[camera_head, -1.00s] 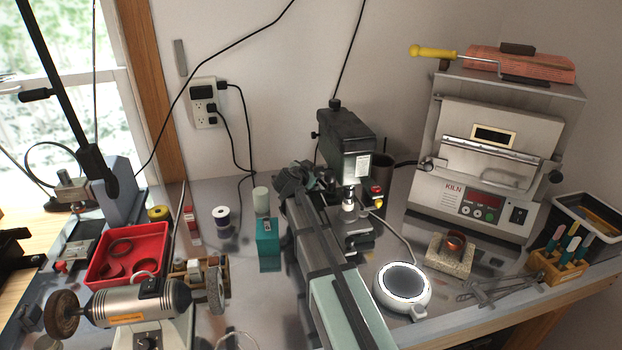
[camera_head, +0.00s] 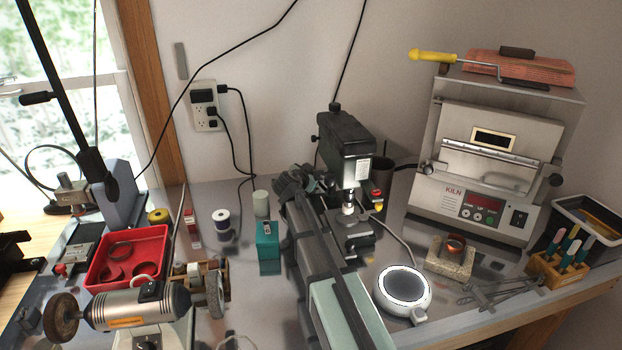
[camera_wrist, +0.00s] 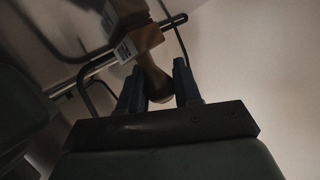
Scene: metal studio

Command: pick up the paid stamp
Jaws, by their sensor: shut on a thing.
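In the wrist view my gripper (camera_wrist: 160,82) has its two dark blue fingers on either side of a brown, rounded handle (camera_wrist: 152,78). In the head view my gripper (camera_head: 298,182) is at the far end of my arm, over the back middle of the bench. The stamp is hidden there behind my arm and gripper.
A drill press (camera_head: 347,150) stands close right of my gripper. A teal box (camera_head: 267,241) and a pale cylinder (camera_head: 261,203) are to its left. A kiln (camera_head: 485,165) and a round white device (camera_head: 402,289) are farther right. A red tray (camera_head: 128,240) and a bench grinder (camera_head: 140,304) stand left.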

